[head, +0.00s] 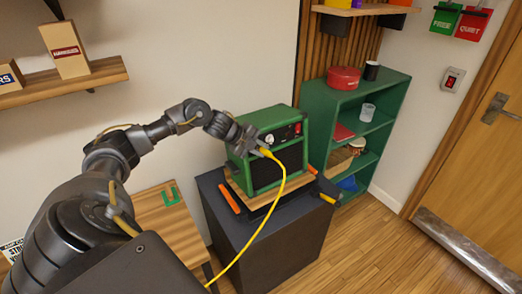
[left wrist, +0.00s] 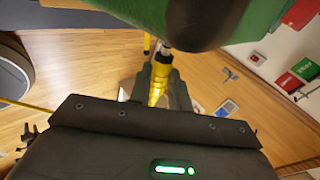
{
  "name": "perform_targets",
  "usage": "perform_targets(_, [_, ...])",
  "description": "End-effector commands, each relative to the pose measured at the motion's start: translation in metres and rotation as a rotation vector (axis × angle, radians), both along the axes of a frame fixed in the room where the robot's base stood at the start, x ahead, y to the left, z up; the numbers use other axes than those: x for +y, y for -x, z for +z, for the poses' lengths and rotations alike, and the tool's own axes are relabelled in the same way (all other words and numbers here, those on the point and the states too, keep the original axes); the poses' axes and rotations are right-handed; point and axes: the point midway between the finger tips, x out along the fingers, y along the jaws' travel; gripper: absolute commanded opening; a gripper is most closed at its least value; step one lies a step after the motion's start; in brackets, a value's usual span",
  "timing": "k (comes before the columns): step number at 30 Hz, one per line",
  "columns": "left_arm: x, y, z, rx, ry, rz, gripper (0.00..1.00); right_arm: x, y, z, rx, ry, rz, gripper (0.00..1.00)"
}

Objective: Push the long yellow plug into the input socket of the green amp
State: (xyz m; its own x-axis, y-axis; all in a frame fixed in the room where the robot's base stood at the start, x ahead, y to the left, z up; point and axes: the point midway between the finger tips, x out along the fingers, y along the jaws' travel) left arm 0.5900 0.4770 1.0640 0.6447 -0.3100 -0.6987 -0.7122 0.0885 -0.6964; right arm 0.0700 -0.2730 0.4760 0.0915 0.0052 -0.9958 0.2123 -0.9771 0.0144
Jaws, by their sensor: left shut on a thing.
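The green amp (head: 265,118) stands on a wooden board on a dark cabinet, its control panel with knobs facing up and right. My left gripper (head: 258,150) is at the amp's front, shut on the long yellow plug (head: 267,153), whose yellow cable hangs down in a curve. In the left wrist view the yellow plug (left wrist: 158,82) sits between the fingers of the left gripper (left wrist: 155,92). Its metal tip points at the green amp (left wrist: 262,14). The amp's edge hides the tip's end, so I cannot tell whether it is in a socket. My right gripper is not in view.
A dark item with a yellow end (head: 326,197) is at the cabinet's right edge. A green shelf (head: 388,90) stands behind right, a wooden table (head: 168,217) left. The right floor is clear.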

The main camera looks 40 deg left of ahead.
Motion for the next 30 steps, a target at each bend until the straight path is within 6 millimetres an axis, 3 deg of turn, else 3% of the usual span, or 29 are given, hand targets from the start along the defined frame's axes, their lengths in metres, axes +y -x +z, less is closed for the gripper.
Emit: perform_targets(30, [0.0059, -0.0018, -0.0011, 0.000, 0.000, 0.000, 0.00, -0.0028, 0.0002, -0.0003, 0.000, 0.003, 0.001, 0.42])
